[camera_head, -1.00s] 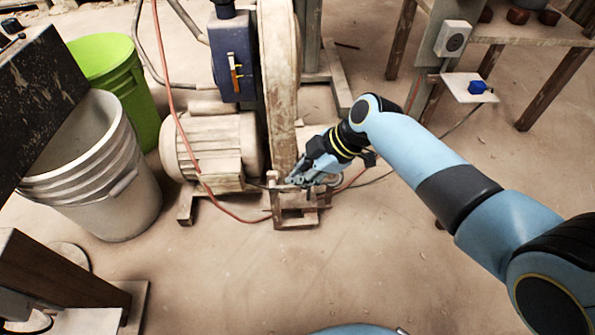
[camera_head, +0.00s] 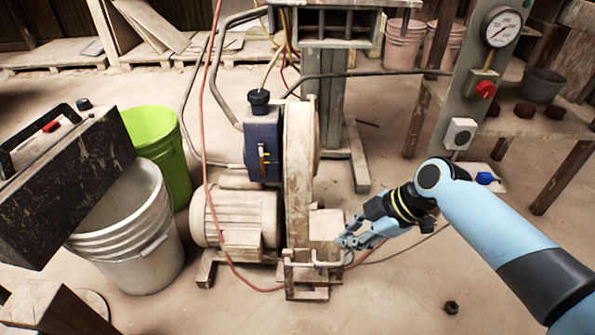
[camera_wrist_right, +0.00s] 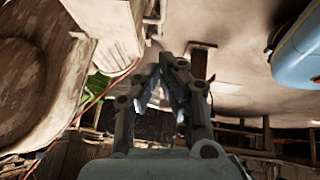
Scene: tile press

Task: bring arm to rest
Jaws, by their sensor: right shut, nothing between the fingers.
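My right arm comes in from the right in the head view. Its gripper (camera_head: 346,241) is beside the belt guard and the small bracket at the foot of the motor unit, on their right side. I cannot tell whether it touches them. In the right wrist view, the fingers of the right gripper (camera_wrist_right: 165,68) come together with nothing between them. My left gripper does not show in either view.
A motor unit (camera_head: 240,222) with a dark blue box (camera_head: 262,145) stands mid-floor. A white bucket (camera_head: 140,235) and a green bucket (camera_head: 165,150) stand left. A gauge post (camera_head: 478,80) and bench stand right. A nut (camera_head: 451,307) lies on open floor.

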